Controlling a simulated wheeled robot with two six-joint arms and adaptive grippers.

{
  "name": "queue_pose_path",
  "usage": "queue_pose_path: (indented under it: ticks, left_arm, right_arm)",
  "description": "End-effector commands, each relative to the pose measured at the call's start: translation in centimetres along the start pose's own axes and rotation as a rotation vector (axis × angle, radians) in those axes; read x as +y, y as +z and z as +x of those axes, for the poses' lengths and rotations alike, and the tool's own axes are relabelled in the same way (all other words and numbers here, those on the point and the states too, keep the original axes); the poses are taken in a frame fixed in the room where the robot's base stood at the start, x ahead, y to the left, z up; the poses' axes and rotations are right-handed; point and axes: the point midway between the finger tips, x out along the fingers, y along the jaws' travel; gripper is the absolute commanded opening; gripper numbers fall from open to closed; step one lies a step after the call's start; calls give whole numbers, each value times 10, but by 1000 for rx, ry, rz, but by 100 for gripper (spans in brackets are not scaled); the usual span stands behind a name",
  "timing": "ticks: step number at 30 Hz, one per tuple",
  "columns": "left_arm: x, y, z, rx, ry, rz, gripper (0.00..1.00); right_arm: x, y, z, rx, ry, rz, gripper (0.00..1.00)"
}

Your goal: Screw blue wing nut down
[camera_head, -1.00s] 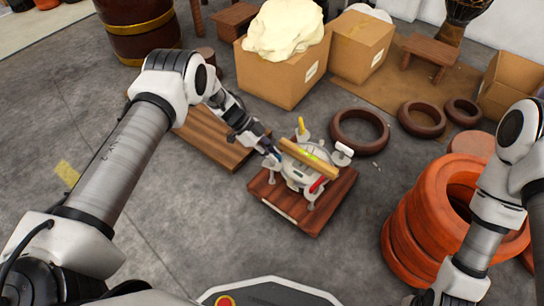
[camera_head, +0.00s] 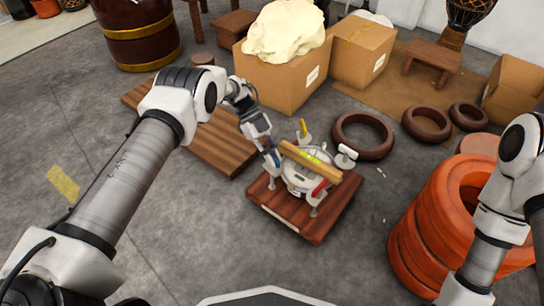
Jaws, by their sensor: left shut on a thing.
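The work fixture (camera_head: 300,182) is a round pale device with a wooden bar (camera_head: 310,163) across its top. It stands on a reddish-brown wooden board (camera_head: 322,215). My left gripper (camera_head: 273,157) reaches down to the fixture's left side. It is shut on the blue wing nut (camera_head: 275,161), which is small and mostly hidden by the fingers. A yellow part (camera_head: 303,129) stands at the back, a white part (camera_head: 347,152) at the right, and a red part (camera_head: 320,188) at the front right. My right forearm shows at the right edge; its gripper is out of view.
Stacked orange rings (camera_head: 440,225) stand right of the board. Several brown rings, one of them near the fixture (camera_head: 363,135), lie behind it. Cardboard boxes (camera_head: 275,78) stand at the back. A slatted wooden platform (camera_head: 215,142) lies behind my left arm.

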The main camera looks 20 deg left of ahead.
Motion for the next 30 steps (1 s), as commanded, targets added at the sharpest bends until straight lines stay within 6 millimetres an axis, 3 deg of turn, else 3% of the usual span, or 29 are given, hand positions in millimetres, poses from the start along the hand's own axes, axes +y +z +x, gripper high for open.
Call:
queue_pose_path:
  ticks: [5,6,8,20,23,30]
  left_arm:
    - [0,0,1,3,2,-1,0]
    - [0,0,1,3,2,-1,17]
    - [0,0,1,3,2,-1,38]
    - [0,0,-7,0,-2,0,39]
    - [-1,0,-24,-1,-4,1,39]
    - [0,1,-91,-2,-4,1,39]
  right_arm:
    - [0,0,0,0,0,0,56]
    - [0,0,0,0,0,0,56]
    - [0,0,0,0,0,0,56]
    - [0,0,0,-1,0,0,56]
    - [0,0,0,-1,0,0,56]
    - [0,0,0,-1,0,0,56]
